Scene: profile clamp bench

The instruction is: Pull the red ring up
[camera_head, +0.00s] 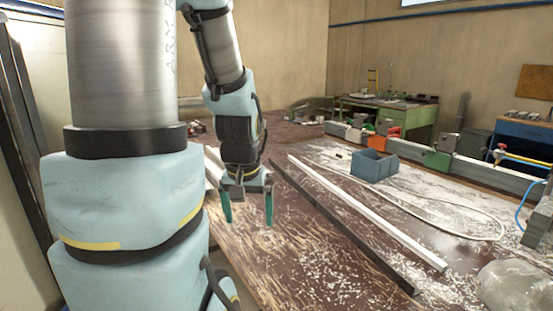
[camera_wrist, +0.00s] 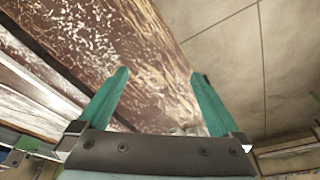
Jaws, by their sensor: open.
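A small red part (camera_head: 501,146), which may be the red ring, shows at the far right of the head view, on a fitting with a yellow part (camera_head: 512,158). It is too small to tell its exact shape. My gripper (camera_head: 248,212) is open and empty, pointing down above the left part of the bench, far from the red part. In the wrist view its two green fingers (camera_wrist: 159,75) are spread, with nothing between them but the bench top below. The red part does not show in the wrist view.
The worn bench (camera_head: 290,260) is strewn with shavings. A dark bar (camera_head: 340,227) and a white bar (camera_head: 365,212) lie along it. A blue-grey bin (camera_head: 374,166) stands beyond. A grey profile (camera_head: 480,172) with clamps runs behind. A blue hose (camera_head: 522,200) hangs at right.

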